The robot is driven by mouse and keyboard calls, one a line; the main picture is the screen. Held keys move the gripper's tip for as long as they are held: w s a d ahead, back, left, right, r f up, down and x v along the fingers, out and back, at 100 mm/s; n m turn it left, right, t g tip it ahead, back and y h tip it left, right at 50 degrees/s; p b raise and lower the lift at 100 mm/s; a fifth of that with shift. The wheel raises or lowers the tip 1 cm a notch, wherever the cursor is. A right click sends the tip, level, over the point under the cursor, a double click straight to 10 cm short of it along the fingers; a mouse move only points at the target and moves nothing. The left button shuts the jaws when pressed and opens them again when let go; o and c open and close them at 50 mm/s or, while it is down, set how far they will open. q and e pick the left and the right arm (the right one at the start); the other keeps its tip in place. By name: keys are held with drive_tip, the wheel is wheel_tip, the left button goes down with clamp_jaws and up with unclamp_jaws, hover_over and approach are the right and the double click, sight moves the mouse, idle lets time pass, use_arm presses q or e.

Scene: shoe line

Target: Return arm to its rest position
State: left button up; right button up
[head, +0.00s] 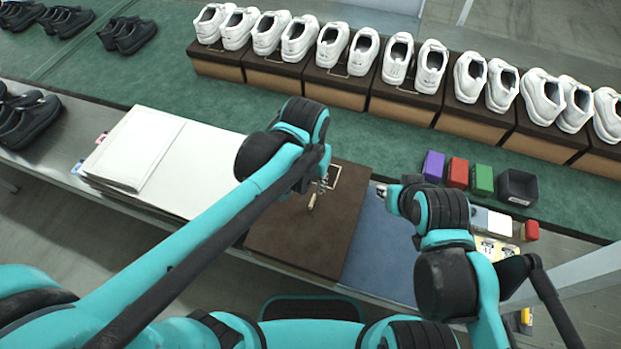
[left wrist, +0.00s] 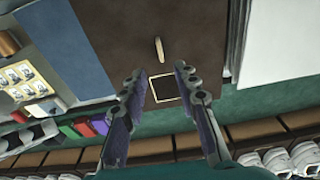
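My left arm reaches in from the left in the head view, with its left gripper (head: 323,184) largely hidden by its own wrist, above a dark brown box lid (head: 298,240). In the left wrist view the left gripper (left wrist: 158,74) has its two fingers spread apart with nothing between them. A small tan peg-like piece (left wrist: 159,48) lies on the brown lid beyond the fingertips. My right arm is folded at the right, over the blue mat (head: 385,255); only a small tip of the right gripper (head: 381,189) shows.
White shoes on brown boxes (head: 275,80) line the back. Black shoes (head: 28,119) stand at far left.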

use_arm(q)
drive_tip(key=s+a+n+t+b, duration=0.1)
drive_tip(key=s+a+n+t, duration=0.1)
drive_tip(key=a, duration=0.6)
drive_tip(key=s+a+n+t+b, duration=0.1)
drive_tip(key=a+t, duration=0.2)
drive_tip(key=a, duration=0.6)
drive_tip(key=shift+s+a+r+n+t, duration=0.15)
drive_tip(key=shift+s+r+n+t, duration=0.15)
drive_tip(key=shift+s+r+n, duration=0.1)
